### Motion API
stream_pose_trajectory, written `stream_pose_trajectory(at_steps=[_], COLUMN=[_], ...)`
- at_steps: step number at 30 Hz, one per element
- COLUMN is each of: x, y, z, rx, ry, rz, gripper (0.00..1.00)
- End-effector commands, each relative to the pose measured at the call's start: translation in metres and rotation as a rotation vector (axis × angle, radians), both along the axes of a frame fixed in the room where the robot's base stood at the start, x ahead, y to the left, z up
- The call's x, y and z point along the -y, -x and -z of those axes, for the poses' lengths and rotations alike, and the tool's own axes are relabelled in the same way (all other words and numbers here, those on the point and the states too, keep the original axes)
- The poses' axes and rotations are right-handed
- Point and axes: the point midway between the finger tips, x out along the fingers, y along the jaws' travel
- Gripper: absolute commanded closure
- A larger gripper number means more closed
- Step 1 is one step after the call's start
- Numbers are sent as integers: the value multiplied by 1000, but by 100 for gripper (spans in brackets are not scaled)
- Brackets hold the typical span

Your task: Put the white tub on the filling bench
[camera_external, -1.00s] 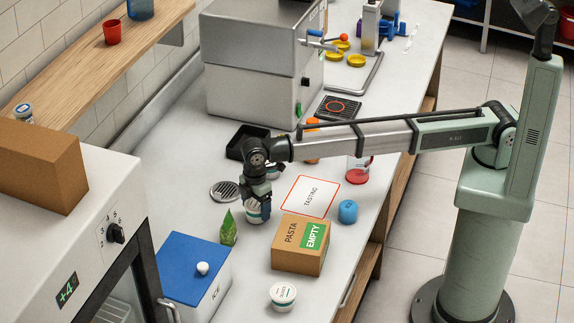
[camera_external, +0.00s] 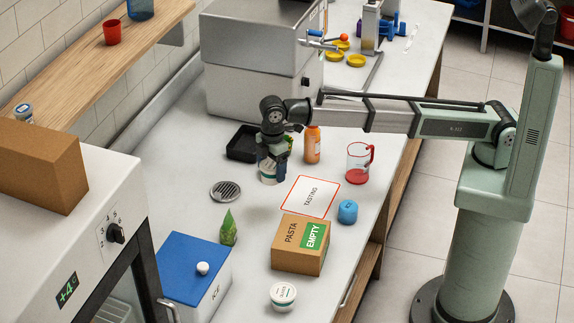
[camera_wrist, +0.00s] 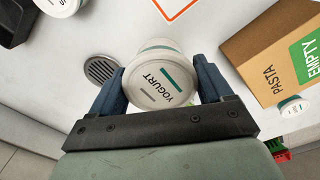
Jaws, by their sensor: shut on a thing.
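A white tub (camera_external: 268,174) with a green band hangs at my gripper (camera_external: 272,158) in the external view, above the white counter (camera_external: 190,205). In the wrist view the tub (camera_wrist: 155,80) is lettered YOGURT and sits between the two dark fingers of my gripper (camera_wrist: 158,92), which is shut on it. How high it is above the counter is hard to tell. A second white tub (camera_external: 283,296), with a lettered lid, stands at the counter's front. No label marks a filling bench, so I cannot tell which surface that is.
Around my gripper are a black tray (camera_external: 243,142), an orange bottle (camera_external: 312,146), a red-bottomed jug (camera_external: 358,163), a round drain (camera_external: 225,191) and a TASTING card (camera_external: 310,197). A PASTA box (camera_external: 297,247), green pouch (camera_external: 228,230) and blue-lidded ice box (camera_external: 190,268) stand nearer.

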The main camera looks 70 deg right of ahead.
Motion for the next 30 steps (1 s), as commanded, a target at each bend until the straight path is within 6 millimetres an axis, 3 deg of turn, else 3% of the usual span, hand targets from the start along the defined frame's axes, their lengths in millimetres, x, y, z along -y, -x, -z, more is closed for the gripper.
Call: stream_pose_trajectory(at_steps=[1,3,10,17,24,30], x=[20,36,70,74,74,74], y=[21,40,89,95,96,95], z=[1,2,10,23,59,75], rx=[4,4,-8,-26,-27,-25], ry=[-3,-3,5,17,18,16], rz=[6,7,-9,-38,-37,-37], gripper=[56,56,56,56,56,56])
